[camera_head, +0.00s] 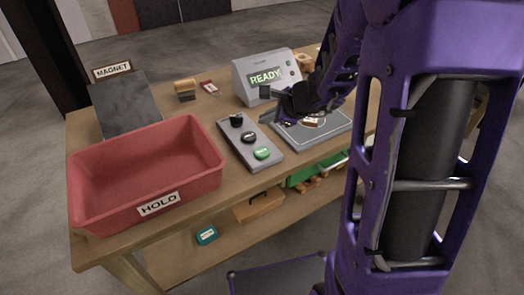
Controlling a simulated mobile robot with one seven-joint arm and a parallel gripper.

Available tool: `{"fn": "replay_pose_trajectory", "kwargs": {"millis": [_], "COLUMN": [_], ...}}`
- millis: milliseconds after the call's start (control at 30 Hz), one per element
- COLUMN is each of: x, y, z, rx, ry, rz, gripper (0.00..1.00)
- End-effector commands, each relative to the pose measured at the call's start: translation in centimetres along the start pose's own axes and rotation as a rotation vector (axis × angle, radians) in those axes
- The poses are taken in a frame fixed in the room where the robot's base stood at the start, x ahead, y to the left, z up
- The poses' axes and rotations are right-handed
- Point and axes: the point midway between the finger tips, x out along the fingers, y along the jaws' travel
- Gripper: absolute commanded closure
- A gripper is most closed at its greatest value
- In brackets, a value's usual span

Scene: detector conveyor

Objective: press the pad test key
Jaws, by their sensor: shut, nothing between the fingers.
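A narrow grey key panel (238,145) on the table carries a black knob or key (236,120) at the back, a dark key (249,137) in the middle and a green key (262,153) at the front. The key labels are too small to read, so I cannot tell which is the pad test key. A grey flat pad (335,127) lies right of the panel with a small brown and white item (314,122) on it. My gripper (265,120) is shut and empty, over the pad's back left edge, right of the panel. Its exact height is unclear.
A grey detector box (243,84) reading READY stands behind the pad. A red HOLD bin (148,140) fills the table's left front. A dark slab (125,103) sits by a MAGNET sign (112,70). A brush-like block (186,88) and red tag (208,87) lie at the back.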

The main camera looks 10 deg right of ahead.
Motion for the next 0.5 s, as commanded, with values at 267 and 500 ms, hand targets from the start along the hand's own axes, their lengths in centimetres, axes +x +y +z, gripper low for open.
{"fn": "replay_pose_trajectory", "kwargs": {"millis": [267,500], "x": [1.9,4.4], "y": [1.4,3.3], "z": [-1.4,-3.3], "rx": [0.0,0.0], "ry": [0.001,0.002], "rz": [0.001,0.002], "gripper": [1.0,1.0]}}
